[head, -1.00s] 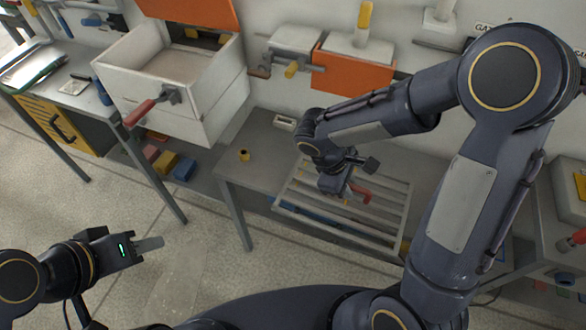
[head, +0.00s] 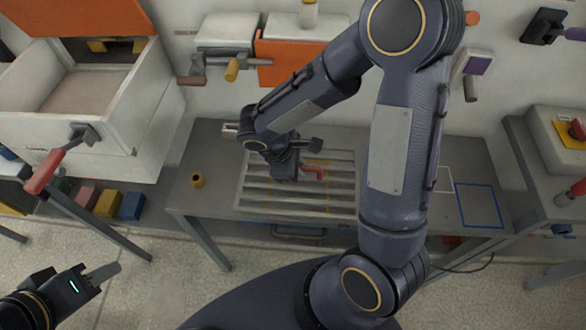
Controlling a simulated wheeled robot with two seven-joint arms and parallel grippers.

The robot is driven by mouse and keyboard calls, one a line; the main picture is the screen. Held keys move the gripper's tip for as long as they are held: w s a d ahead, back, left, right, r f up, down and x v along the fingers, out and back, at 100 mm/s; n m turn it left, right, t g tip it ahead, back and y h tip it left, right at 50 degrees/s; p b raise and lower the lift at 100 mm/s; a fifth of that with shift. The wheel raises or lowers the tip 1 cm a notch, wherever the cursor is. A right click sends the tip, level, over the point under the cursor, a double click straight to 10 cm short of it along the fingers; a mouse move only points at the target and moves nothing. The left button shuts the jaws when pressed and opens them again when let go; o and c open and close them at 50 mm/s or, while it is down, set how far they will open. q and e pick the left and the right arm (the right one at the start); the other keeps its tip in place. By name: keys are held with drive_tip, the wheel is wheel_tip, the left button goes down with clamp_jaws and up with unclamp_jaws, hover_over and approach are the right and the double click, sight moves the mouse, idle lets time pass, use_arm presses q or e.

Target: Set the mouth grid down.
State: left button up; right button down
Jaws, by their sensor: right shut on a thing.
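The mouth grid (head: 262,196) is a flat pale grey frame of several parallel bars with a red handle (head: 315,171). It lies level over the middle of the grey bench in the head view. I cannot tell whether it touches the top or hangs just above. My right gripper (head: 291,174) is shut on the mouth grid near the red handle. Its fingertips are hidden by the wrist. My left gripper (head: 102,273) is low at the left, over the floor and away from the grid. Its jaw opening cannot be made out.
A blue outline (head: 478,205) marks bare bench at the right.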

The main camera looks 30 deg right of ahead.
drive_tip(key=f+b, duration=0.2)
drive_tip(key=f, duration=0.2)
drive_tip(key=shift+w+b, duration=0.3)
drive_tip(key=shift+b, duration=0.1)
drive_tip(key=shift+s+r, duration=0.1)
drive_tip(key=shift+r, duration=0.15)
drive_tip(key=shift+f, duration=0.1)
drive_tip(key=shift+f, duration=0.15)
drive_tip(key=c, duration=1.4)
unclamp_jaws()
